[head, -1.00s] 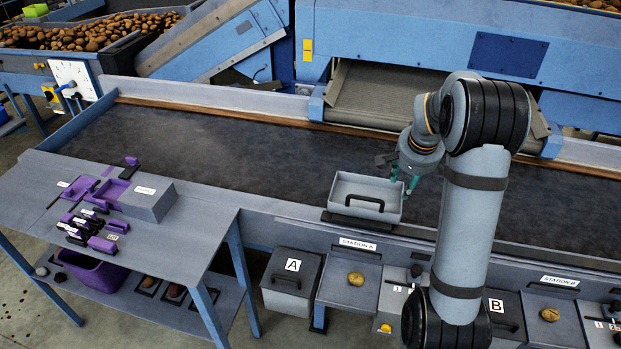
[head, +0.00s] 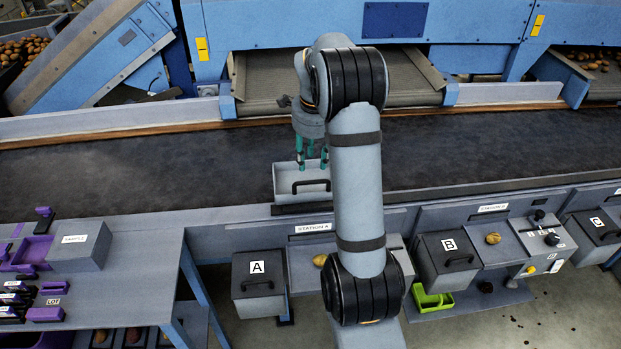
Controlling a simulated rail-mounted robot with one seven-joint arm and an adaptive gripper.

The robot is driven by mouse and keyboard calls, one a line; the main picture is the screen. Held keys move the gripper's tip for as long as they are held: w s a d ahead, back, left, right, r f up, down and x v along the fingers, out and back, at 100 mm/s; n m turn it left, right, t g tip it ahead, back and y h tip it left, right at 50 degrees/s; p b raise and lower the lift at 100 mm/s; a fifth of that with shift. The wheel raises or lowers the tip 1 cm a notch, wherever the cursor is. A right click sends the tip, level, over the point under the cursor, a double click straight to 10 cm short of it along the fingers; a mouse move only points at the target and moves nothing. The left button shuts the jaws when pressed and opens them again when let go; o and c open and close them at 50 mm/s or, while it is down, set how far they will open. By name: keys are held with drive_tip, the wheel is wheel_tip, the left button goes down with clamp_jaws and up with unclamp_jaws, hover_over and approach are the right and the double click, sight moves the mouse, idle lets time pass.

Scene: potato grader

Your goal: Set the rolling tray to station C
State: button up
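The rolling tray (head: 288,184), a grey open box with a black front handle, sits at the belt's near edge above the STATION A label (head: 313,228). My gripper (head: 312,158) hangs over the tray's rear part with its teal fingers pointing down. The fingers are spread apart with nothing seen between them. Whether they touch the tray is unclear. My arm partly hides the tray's right end. The station C box (head: 597,226), a dark lidded box marked C, is at the far right.
Boxes A (head: 258,284) and B (head: 449,268) stand below the belt (head: 480,150). A control panel (head: 546,243) with knobs stands between B and C. The belt's near edge right of the tray looks clear. A table with purple items (head: 80,270) is at left.

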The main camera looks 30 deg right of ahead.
sight(312, 183)
drive_tip(key=f, duration=0.3)
drive_tip(key=w+f+p, duration=0.1)
drive_tip(key=f, duration=0.2)
drive_tip(key=d+f+p, duration=0.1)
drive_tip(key=f, duration=0.2)
drive_tip(key=shift+w+f, duration=0.25)
drive_tip(key=shift+w, duration=0.1)
drive_tip(key=c, duration=0.3)
clamp_jaws()
